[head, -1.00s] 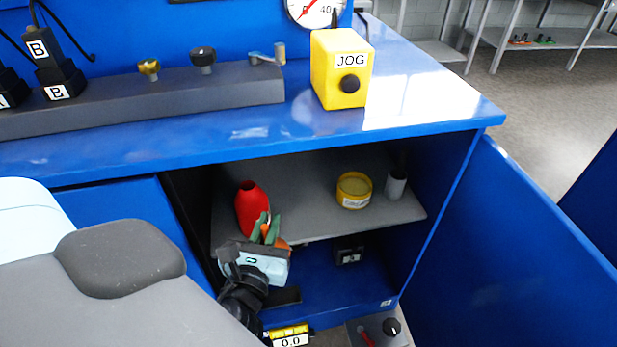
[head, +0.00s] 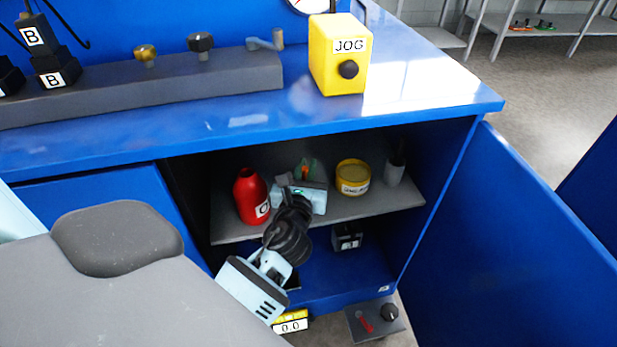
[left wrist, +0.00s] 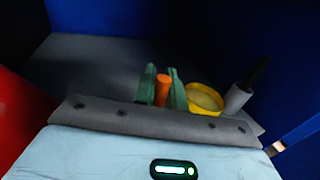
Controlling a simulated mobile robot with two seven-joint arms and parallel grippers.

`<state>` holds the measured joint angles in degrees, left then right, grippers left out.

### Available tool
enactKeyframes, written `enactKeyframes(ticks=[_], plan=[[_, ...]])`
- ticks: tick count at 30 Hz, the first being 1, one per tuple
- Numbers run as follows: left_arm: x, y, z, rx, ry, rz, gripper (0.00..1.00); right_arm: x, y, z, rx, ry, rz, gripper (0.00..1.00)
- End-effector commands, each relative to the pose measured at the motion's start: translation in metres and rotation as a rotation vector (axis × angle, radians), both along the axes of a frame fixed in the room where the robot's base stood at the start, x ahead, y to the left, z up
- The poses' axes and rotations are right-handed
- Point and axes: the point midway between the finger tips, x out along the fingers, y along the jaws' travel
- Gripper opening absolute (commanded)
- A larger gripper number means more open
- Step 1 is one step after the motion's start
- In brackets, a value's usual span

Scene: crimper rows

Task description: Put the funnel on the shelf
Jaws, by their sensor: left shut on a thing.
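The orange funnel (head: 305,173) is between the green fingers of my left gripper (head: 308,167), which is shut on it. The funnel also shows in the left wrist view (left wrist: 162,90), though only its upper part is clear and its lower end is hidden. My left gripper is inside the open cabinet, over the grey shelf (head: 365,204), between a red bottle and a yellow tin. I cannot tell whether the funnel touches the shelf. My right gripper is not in view.
The red bottle (head: 250,197) stands left of the gripper; the yellow tin (head: 352,178) and a grey cup (head: 394,172) stand to its right. A dark box (head: 346,237) sits below the shelf. The blue door (head: 510,240) hangs open at right.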

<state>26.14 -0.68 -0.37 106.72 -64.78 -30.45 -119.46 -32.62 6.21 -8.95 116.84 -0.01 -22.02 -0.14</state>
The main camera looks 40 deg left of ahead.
Motion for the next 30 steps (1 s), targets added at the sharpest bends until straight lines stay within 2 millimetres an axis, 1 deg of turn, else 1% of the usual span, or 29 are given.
enactKeyframes(ticks=[5, 8, 9, 12, 15, 23, 28, 29, 30], plan=[[0.002, 0.0, 0.0, -0.001, 0.0, 0.0, 0.0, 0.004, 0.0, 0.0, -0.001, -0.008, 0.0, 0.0], [0.01, 0.001, 0.0, -0.001, -0.003, 0.0, 0.0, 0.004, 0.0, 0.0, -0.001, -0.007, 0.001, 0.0], [0.009, 0.001, -0.01, -0.002, 0.004, 0.0, 0.0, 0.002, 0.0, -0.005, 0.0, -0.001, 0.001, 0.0], [0.008, 0.001, -0.027, -0.003, 0.005, -0.001, 0.0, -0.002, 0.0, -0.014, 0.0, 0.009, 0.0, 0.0], [0.008, 0.001, -0.038, -0.003, 0.004, 0.0, 0.0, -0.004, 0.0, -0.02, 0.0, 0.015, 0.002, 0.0], [0.009, 0.001, -0.035, 0.0, -0.001, -0.001, 0.0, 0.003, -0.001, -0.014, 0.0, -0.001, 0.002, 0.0], [0.009, 0.001, -0.04, 0.001, 0.0, -0.001, 0.0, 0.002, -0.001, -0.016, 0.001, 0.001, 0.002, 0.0], [0.009, 0.001, -0.04, 0.0, 0.0, -0.001, 0.16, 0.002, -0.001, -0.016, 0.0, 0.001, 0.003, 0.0], [0.009, 0.001, -0.039, 0.0, 0.0, -0.001, 0.21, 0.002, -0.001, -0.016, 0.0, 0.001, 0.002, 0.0]])
